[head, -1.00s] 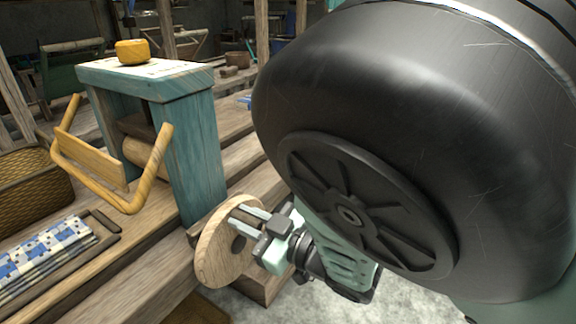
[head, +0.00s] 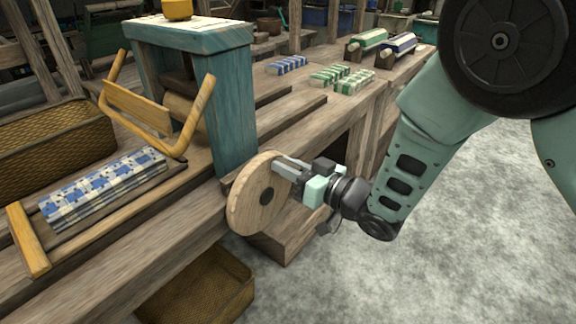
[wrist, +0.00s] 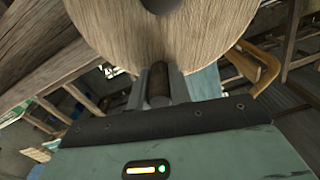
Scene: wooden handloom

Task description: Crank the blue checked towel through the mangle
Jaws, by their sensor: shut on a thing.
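The mangle (head: 231,120) has a teal wooden frame with a pale roller (head: 182,112) between its posts. The folded blue and white checked towel (head: 100,186) lies flat on the bench in front of the rollers, apart from them. A round wooden crank disc (head: 245,205) stands upright at the mangle's right side. My gripper (head: 284,168) is at the disc's upper right, shut on its handle. In the wrist view, my gripper (wrist: 158,92) has its fingers on both sides of a dark wooden handle peg (wrist: 158,78), close to the disc's face (wrist: 160,40).
A wicker basket (head: 50,142) is left of the mangle, and another (head: 205,290) is on the floor below. A yellow bar (head: 27,238) lies near the towel. Folded green checked cloths (head: 340,75) lie farther along the bench. The floor at right is clear.

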